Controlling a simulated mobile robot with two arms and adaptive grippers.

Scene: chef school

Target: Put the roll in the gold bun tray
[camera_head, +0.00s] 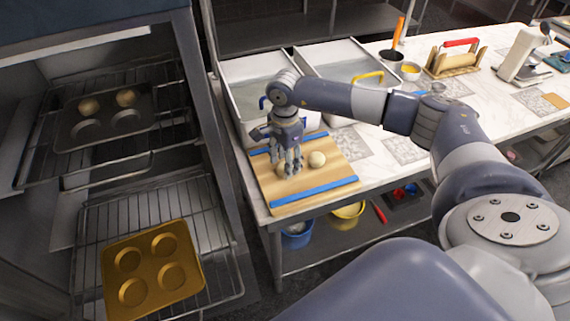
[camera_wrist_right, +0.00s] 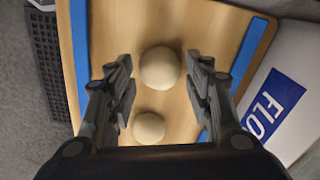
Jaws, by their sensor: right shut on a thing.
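My right gripper (camera_head: 287,172) is over the wooden board, shut on a pale round roll (camera_wrist_right: 160,67). In the head view, the fingers partly hide this roll (camera_head: 283,170). I cannot tell whether it is clear of the board. A second roll (camera_head: 317,159) lies on the board just right of the gripper; it also shows in the right wrist view (camera_wrist_right: 149,128). The gold bun tray (camera_head: 152,249), with several round cups, all empty, sits on the lower oven rack at the lower left. My left gripper is out of view.
The wooden board (camera_head: 335,177) has blue strips along two edges. Behind it stand white bins (camera_head: 258,68). A dark bun tray (camera_head: 70,105) with two rolls sits on the upper oven rack (camera_head: 35,165). The counter's edge separates board and oven.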

